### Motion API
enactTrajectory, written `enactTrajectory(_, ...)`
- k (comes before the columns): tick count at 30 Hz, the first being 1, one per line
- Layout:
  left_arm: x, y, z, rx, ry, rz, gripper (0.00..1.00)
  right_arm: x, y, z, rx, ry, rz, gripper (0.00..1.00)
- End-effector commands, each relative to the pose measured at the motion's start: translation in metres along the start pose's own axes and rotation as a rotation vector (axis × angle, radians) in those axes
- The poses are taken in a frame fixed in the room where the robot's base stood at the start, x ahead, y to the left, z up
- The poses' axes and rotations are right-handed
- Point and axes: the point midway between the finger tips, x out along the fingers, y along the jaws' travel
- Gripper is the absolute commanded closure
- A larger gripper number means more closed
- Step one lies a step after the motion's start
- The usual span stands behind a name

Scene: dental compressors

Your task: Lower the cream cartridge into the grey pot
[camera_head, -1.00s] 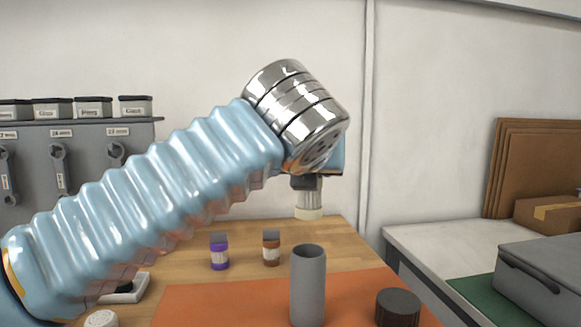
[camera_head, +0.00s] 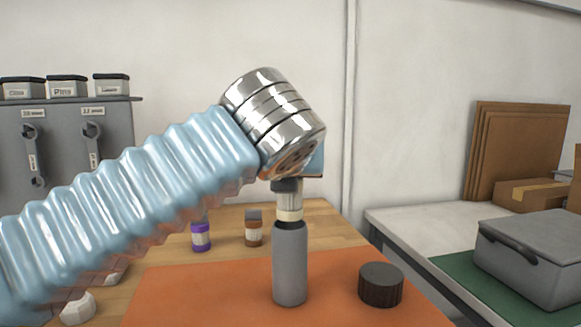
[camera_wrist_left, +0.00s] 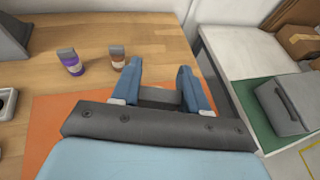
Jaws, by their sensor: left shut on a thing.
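The grey pot (camera_head: 290,268) is a tall upright cylinder on the orange mat (camera_head: 205,292), its dark mouth facing up. My left gripper (camera_head: 288,188) is above it, shut on the cream cartridge (camera_head: 289,213), a pale ribbed piece with a cream lower band. The cartridge hangs about upright. Its lower end overlaps the back of the pot's mouth in the head view, and dark opening shows below it; I cannot tell whether it is inside the rim. In the left wrist view the fingers (camera_wrist_left: 160,90) stand apart and the cartridge cannot be made out. My right gripper is out of view.
A dark ribbed round cap (camera_head: 381,285) stands right of the pot. A purple bottle (camera_head: 201,238) and a brown bottle (camera_head: 254,228) stand behind on the wooden table. A grey case (camera_head: 535,255) is on the side table at the right. Bare mat surrounds the pot.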

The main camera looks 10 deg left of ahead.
Motion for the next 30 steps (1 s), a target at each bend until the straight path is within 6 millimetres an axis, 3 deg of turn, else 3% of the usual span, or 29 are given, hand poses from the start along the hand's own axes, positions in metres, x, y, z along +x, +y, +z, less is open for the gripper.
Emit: enactTrajectory(30, -0.0005, 0.0002, 0.0, 0.0, 0.0, 0.0, 0.87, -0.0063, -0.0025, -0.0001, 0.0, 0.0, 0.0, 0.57)
